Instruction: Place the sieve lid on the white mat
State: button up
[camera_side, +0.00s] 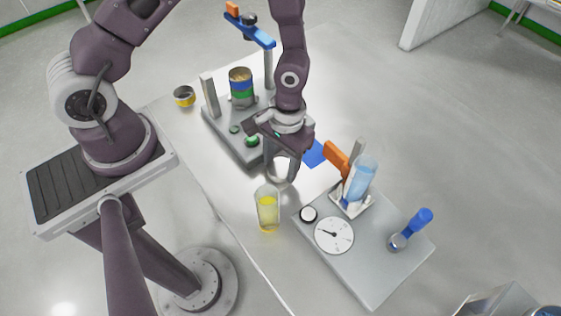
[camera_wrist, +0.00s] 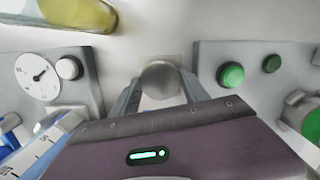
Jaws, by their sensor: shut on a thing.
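The sieve lid (camera_wrist: 160,79) is a round grey metal piece between my fingertips in the wrist view. My gripper (camera_wrist: 158,84) is shut on it, one finger at each side. In the side view my gripper (camera_side: 281,170) points down over the table, and the lid shows as a pale silvery round (camera_side: 279,171) between its fingers. A small pale square patch (camera_wrist: 175,60) shows behind the lid in the wrist view; it may be the white mat, mostly hidden by the lid. I cannot tell whether the lid touches it.
A yellow-filled beaker (camera_side: 267,210) stands close in front of my gripper. A grey dial unit (camera_side: 372,262) with a blue cylinder (camera_side: 361,178) lies to the right. Behind is a grey machine base (camera_side: 222,128) with a banded can (camera_side: 240,88).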

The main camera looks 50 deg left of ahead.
jog(key=shift+f, duration=0.2)
jog(key=o, duration=1.1)
jog(key=shift+o, duration=0.2)
notch_tip(320, 180, up, 12)
jog(key=w, duration=0.2)
notch_tip(320, 180, up, 12)
jog(key=r+m+t+y, duration=0.1)
jog(key=t, duration=0.2)
send_over(285, 162)
jog(key=s+a, duration=0.3)
jog(key=a, duration=0.3)
jog(key=s+a+r+m+t, duration=0.1)
jog(key=s+r+t, duration=0.3)
jog(key=s+r, duration=0.3)
jog(key=s, duration=0.2)
jog(key=shift+s+a+h, duration=0.2)
jog(key=shift+s+h, duration=0.15)
jog(key=shift+h, duration=0.05)
